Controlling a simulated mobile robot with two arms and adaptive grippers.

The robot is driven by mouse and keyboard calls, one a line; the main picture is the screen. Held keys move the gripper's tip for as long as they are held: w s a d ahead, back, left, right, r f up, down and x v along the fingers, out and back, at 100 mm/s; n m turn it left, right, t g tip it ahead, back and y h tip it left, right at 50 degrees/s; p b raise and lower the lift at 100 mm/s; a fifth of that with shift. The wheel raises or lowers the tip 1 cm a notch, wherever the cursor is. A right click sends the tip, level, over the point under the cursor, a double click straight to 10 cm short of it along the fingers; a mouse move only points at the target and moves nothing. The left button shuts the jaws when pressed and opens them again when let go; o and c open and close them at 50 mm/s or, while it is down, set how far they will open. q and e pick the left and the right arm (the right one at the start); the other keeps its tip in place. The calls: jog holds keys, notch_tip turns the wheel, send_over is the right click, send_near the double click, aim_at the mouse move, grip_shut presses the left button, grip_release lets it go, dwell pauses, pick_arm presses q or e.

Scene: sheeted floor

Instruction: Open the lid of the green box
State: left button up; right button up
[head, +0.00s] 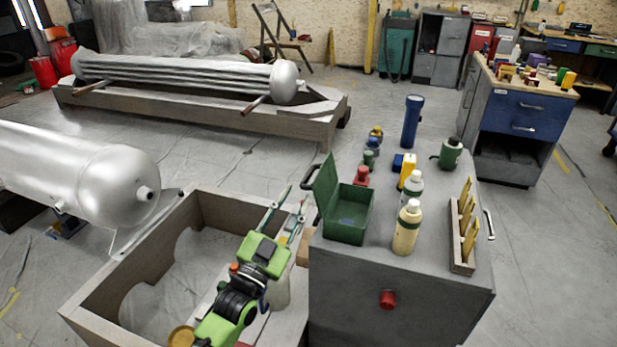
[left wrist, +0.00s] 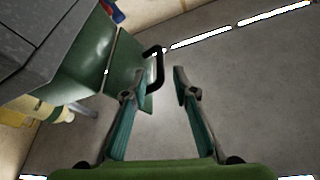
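The green box (head: 346,222) stands on the front left of the grey cabinet top. Its lid (head: 325,188) is raised at the box's left side, tilted up and slightly outward, so the inside shows. A dark handle (head: 309,203) sticks out from the lid; it also shows as a black bar (left wrist: 158,68) in the left wrist view. My right gripper is not in view.
Two bottles (head: 406,228) stand right of the box, with a wooden rack (head: 463,232) farther right. A red item (head: 361,176) and a blue flashlight (head: 411,122) stand behind. The wooden crate (head: 146,247) lies left of the cabinet (head: 345,285).

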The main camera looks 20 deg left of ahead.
aim_at(308, 174)
pick_arm(q)
jog(key=x, duration=0.7)
jog(key=shift+w, duration=0.1)
grip_shut()
